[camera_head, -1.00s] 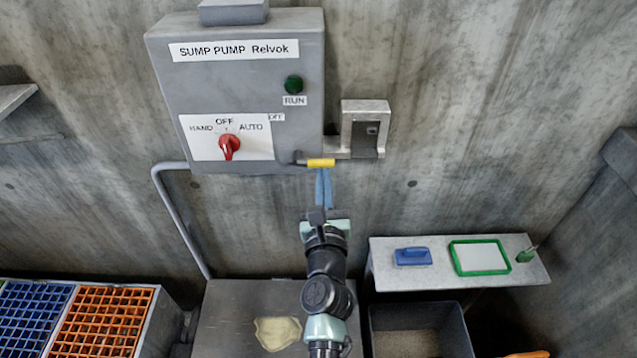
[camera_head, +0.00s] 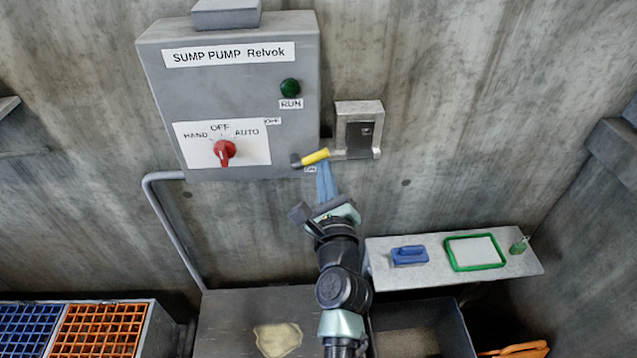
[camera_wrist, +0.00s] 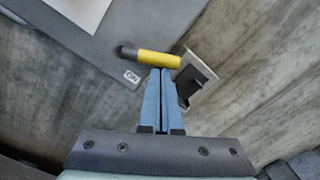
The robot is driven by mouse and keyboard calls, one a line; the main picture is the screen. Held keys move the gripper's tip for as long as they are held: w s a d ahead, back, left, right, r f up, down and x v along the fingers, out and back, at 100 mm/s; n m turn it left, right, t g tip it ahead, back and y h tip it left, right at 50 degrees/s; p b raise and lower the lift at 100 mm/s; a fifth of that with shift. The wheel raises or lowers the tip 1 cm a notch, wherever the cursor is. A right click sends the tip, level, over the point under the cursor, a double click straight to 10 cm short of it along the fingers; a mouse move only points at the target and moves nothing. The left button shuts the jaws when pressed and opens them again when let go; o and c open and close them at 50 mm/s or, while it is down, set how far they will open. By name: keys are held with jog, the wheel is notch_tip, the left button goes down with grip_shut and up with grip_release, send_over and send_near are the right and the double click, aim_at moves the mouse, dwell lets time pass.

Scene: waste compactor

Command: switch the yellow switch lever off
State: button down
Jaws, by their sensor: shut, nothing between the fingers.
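The yellow switch lever (camera_head: 315,156) is at the lower right corner of the grey sump pump box (camera_head: 228,100). Its yellow grip slants, right end higher, beside its dark pivot. A small OFF label (camera_head: 272,121) is above it and an ON label (camera_head: 310,169) just below it. My gripper (camera_head: 323,166) has its blue fingers together, pointing up, with the tips at the underside of the yellow grip. The wrist view shows the lever (camera_wrist: 158,58) right at my fingertips (camera_wrist: 160,72); they look touching. Nothing is between the fingers.
A grey metal bracket (camera_head: 372,112) is on the wall just right of the lever. A red selector knob (camera_head: 224,152) and a green RUN lamp (camera_head: 290,87) are on the box.

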jog(key=r+n, duration=0.1)
jog(key=n, duration=0.2)
jog(key=shift+a+r+p, duration=0.2)
jog(key=shift+r+p, duration=0.15)
jog(key=shift+p, duration=0.05)
jog(key=n, duration=0.2)
jog(key=a+r+n+p, duration=0.1)
jog(key=shift+r+n, duration=0.2)
jog(key=shift+n, duration=0.2)
jog(key=n, duration=0.1)
jog(key=a+r+n+p, duration=0.1)
jog(key=n, duration=0.1)
jog(key=shift+a+r+n+p, duration=0.1)
jog(key=shift+a+n+p, duration=0.3)
jog(key=shift+n, duration=0.7)
